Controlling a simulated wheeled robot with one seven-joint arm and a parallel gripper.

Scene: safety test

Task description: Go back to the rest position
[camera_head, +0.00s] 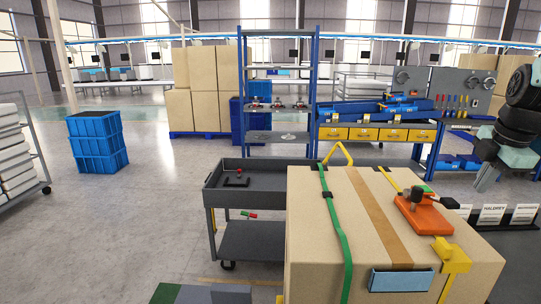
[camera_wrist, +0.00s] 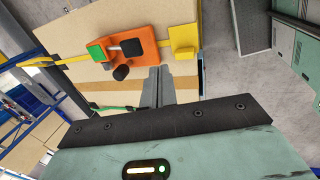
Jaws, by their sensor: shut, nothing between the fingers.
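My gripper (camera_wrist: 160,70) shows in the wrist view as two grey fingers side by side, shut and empty. Its fingertips point at the large cardboard box and appear close below the orange tensioning tool (camera_wrist: 135,47), which has a green part and a black knob. I cannot tell the gap between the fingers and the box. In the head view, the cardboard box (camera_head: 305,240) stands at the front, with a green strap (camera_head: 337,235) and the orange tool (camera_head: 424,215) on top.
A grey cart (camera_head: 246,200) stands just left of the box. Behind are a blue shelf rack (camera_head: 240,90) and a workbench with yellow drawers (camera_head: 362,134). Blue crates (camera_head: 98,148) stand at the left. The floor between the crates and the cart is clear.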

